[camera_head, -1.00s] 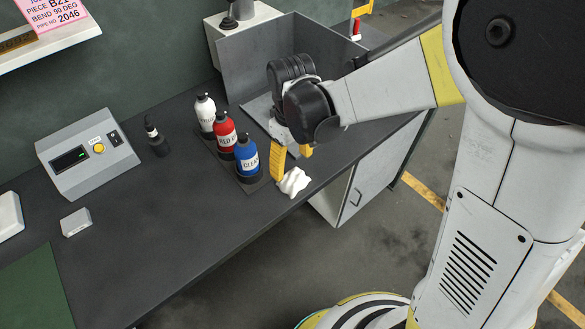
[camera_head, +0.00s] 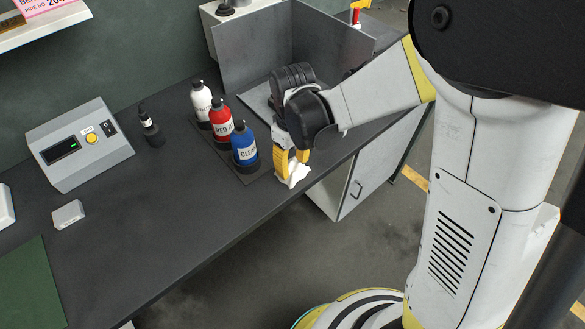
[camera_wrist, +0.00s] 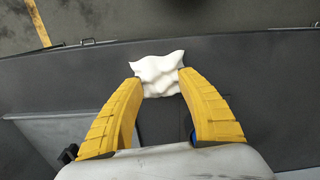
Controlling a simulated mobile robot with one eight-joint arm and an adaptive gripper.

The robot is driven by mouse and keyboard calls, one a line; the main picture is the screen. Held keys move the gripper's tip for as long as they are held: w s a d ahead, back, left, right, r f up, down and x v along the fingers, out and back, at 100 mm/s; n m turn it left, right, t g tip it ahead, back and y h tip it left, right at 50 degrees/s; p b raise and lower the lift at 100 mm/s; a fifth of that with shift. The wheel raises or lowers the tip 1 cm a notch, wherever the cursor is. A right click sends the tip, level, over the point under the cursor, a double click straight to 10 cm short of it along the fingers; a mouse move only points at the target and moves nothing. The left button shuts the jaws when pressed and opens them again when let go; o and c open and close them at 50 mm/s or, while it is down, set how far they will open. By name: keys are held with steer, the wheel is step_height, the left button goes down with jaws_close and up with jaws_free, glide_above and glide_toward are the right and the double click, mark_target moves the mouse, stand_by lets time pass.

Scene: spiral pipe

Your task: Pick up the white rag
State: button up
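The white rag (camera_head: 293,177) lies crumpled near the front edge of the dark bench, in front of the blue bottle. My gripper (camera_head: 292,162) points down at it, with its yellow fingertips low at the rag. In the wrist view, the rag (camera_wrist: 158,74) spans the space between and just beyond the two fingertips of my gripper (camera_wrist: 160,82). The fingers stand apart, one on each side of the rag. Whether they press on it is not clear. The rag still appears to rest on the bench.
White, red and blue bottles (camera_head: 245,151) stand in a row just left of my gripper. A grey panel (camera_head: 247,62) stands behind it. A control box (camera_head: 80,146) and a small dark bottle (camera_head: 151,131) are farther left. The bench front is clear.

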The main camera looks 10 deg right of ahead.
mark_target(293, 164)
steer(key=shift+r, duration=0.1)
step_height(293, 164, up, 4)
steer(key=shift+r+p, duration=0.2)
steer(key=shift+p, duration=1.05)
steer(key=w+d+r+p, duration=0.3)
steer(key=d+r, duration=0.3)
steer(key=d, duration=0.5)
steer(key=shift+w+r, duration=0.2)
steer(key=shift+w, duration=0.25)
steer(key=o, duration=0.4)
steer(key=shift+c, duration=1.4)
steer(key=shift+w+p, duration=0.1)
steer(key=shift+p, duration=0.2)
